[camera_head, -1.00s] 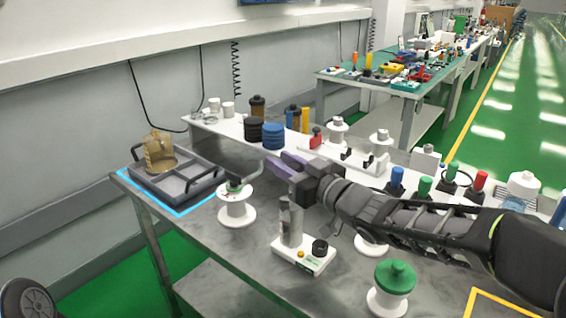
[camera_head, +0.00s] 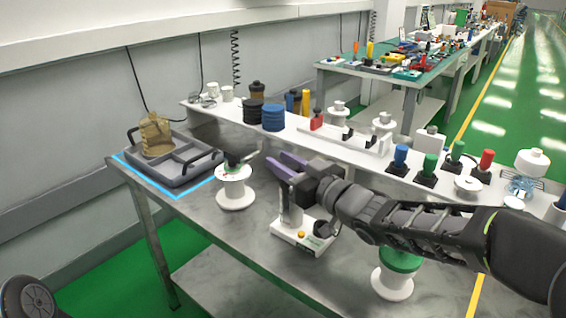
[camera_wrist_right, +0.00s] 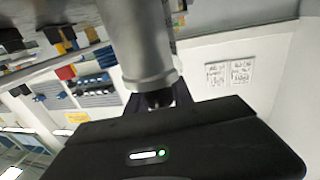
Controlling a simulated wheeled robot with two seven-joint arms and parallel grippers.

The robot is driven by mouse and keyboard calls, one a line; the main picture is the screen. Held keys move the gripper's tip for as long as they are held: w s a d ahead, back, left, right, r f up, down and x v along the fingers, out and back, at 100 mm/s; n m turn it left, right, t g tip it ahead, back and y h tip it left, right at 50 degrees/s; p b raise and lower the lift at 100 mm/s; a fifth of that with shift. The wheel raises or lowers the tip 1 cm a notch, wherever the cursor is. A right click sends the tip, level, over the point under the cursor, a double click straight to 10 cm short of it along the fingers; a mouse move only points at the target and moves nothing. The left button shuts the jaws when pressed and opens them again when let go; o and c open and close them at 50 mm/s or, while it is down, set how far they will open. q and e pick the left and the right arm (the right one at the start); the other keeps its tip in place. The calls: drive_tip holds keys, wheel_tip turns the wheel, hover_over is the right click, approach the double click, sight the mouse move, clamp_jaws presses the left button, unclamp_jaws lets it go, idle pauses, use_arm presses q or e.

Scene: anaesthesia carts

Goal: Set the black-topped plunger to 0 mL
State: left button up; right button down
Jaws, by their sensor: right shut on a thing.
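A grey cylinder (camera_head: 291,207) stands upright on a small white base (camera_head: 300,240) with an orange button. My right gripper (camera_head: 287,168) is at the top of this cylinder, its purple-grey fingers pointing left. In the right wrist view, the cylinder (camera_wrist_right: 140,40) ends in a pale collar, and a small black top (camera_wrist_right: 160,98) sits between the dark fingers. My right gripper is shut on this black-topped plunger. No mL marks are readable in either view. My left gripper is not in view.
A white spool (camera_head: 235,188) stands just left of the cylinder. A green-topped spool (camera_head: 393,282) is partly behind my right forearm. A white shelf with black and blue stacks (camera_head: 273,117) runs behind.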

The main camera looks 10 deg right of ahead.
drive_tip(key=c, duration=1.5)
unclamp_jaws()
drive_tip(key=shift+f, duration=0.45)
drive_tip(key=o, duration=0.4)
drive_tip(key=shift+r, duration=0.2)
drive_tip(key=v, duration=0.7)
drive_tip(key=shift+s+d, duration=0.25)
drive_tip(key=shift+s, duration=0.05)
drive_tip(key=shift+f, duration=0.1)
